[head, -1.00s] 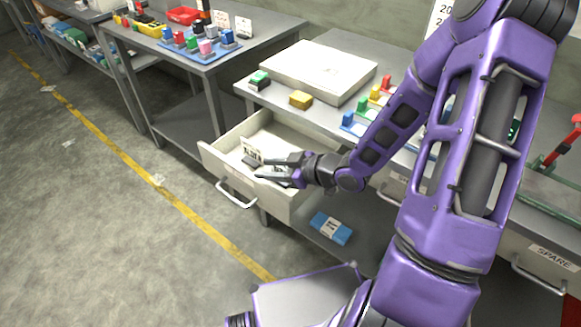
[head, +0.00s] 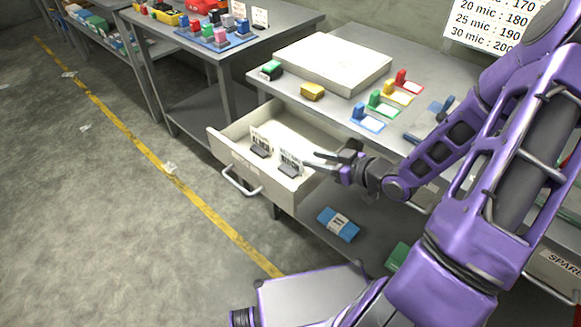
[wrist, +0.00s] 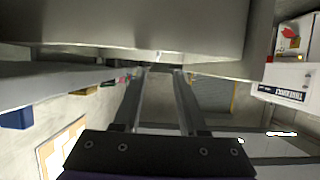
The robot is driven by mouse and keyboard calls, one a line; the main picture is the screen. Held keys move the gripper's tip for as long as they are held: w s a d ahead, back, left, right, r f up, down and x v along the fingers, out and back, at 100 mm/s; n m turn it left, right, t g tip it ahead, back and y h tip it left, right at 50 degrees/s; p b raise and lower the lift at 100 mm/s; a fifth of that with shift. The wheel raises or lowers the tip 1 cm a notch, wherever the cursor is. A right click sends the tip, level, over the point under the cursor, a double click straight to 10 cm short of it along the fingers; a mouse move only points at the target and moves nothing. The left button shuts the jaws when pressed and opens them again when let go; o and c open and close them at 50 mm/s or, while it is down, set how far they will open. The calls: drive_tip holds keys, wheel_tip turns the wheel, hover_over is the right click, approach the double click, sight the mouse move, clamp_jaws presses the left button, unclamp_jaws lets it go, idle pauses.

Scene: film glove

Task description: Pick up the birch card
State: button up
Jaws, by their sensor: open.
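Two small printed cards stand upright in dark holders inside the open drawer (head: 222,146): a left card (head: 261,139) and a right card (head: 291,160). Their print is too small to tell which is the birch card. My gripper (head: 311,161) is open and empty, just right of the right card at the drawer's right side. In the wrist view its two fingers (wrist: 159,72) are apart with nothing seen between them. A white piece with a printed label (wrist: 289,95) and a red picture (wrist: 292,43) shows at that view's right edge; I cannot tell whether it is a card.
The bench above the drawer holds a large pale flat box (head: 333,62), a yellow block (head: 312,91), a green-topped block (head: 271,70) and coloured stands (head: 368,118). A blue packet (head: 338,224) lies on the shelf below.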

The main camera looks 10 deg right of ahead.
sight(291, 161)
drive_tip(key=b+x, duration=0.1)
drive_tip(key=x, duration=0.8)
drive_tip(key=shift+w+a, duration=0.1)
drive_tip(key=shift+w, duration=0.25)
clamp_jaws()
idle(1.0)
